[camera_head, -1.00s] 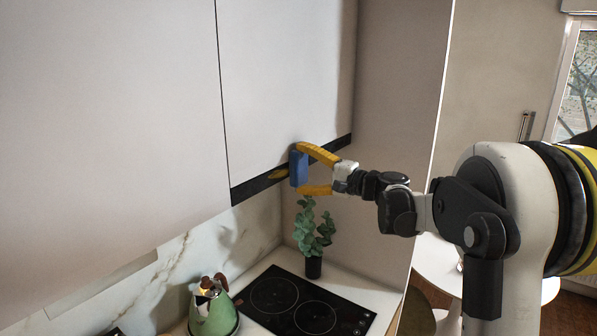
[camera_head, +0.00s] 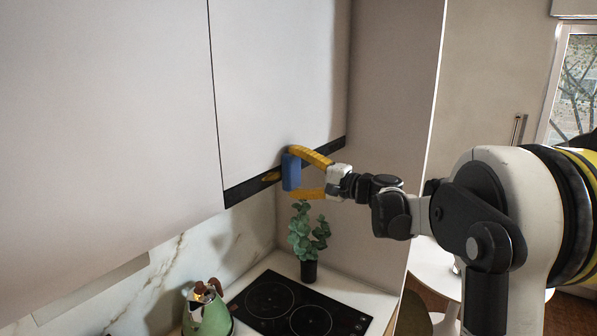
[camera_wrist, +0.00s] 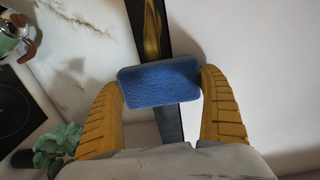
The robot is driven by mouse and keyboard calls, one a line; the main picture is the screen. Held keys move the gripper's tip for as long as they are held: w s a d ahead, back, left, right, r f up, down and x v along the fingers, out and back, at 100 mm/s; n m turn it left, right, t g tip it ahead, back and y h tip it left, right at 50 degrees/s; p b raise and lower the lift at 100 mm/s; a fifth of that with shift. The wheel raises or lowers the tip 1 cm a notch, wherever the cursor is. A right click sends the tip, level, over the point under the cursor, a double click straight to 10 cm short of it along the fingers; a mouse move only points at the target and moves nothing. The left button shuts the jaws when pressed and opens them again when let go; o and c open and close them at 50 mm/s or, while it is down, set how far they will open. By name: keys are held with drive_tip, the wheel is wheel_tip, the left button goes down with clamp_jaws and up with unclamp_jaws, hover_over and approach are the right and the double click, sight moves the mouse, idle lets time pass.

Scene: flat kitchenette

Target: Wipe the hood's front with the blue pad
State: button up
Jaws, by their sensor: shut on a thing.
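The hood's front is a narrow black strip (camera_head: 240,191) along the bottom of the white cabinets. A yellowish patch (camera_head: 270,177) shows on it just left of the pad; it also shows in the wrist view (camera_wrist: 152,32). My gripper (camera_head: 292,172) is shut on the blue pad (camera_head: 291,173), with one yellow finger at each end. In the wrist view, the fingers of my gripper (camera_wrist: 161,84) hold the pad (camera_wrist: 160,82) across the strip (camera_wrist: 167,122). The pad is at the strip's face; I cannot tell whether it touches. It hides part of the strip.
A potted plant (camera_head: 308,240) stands below my gripper at the back of the black cooktop (camera_head: 290,305). A green kettle (camera_head: 207,315) is at the lower left. A tall white side panel (camera_head: 390,130) closes the right side of the niche.

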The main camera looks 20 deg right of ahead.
sight(261, 183)
drive_tip(key=shift+s+a, duration=1.05)
drive_tip(key=shift+a, duration=0.45)
drive_tip(key=shift+s+a, duration=1.1)
drive_tip(key=shift+a, duration=0.35)
drive_tip(key=shift+s+a, duration=1.05)
drive_tip(key=shift+a, duration=0.45)
drive_tip(key=shift+v, duration=2.95)
drive_tip(key=v, duration=0.3)
drive_tip(key=shift+w, duration=0.15)
drive_tip(key=shift+b+x, duration=0.45)
drive_tip(key=shift+x, duration=2.9)
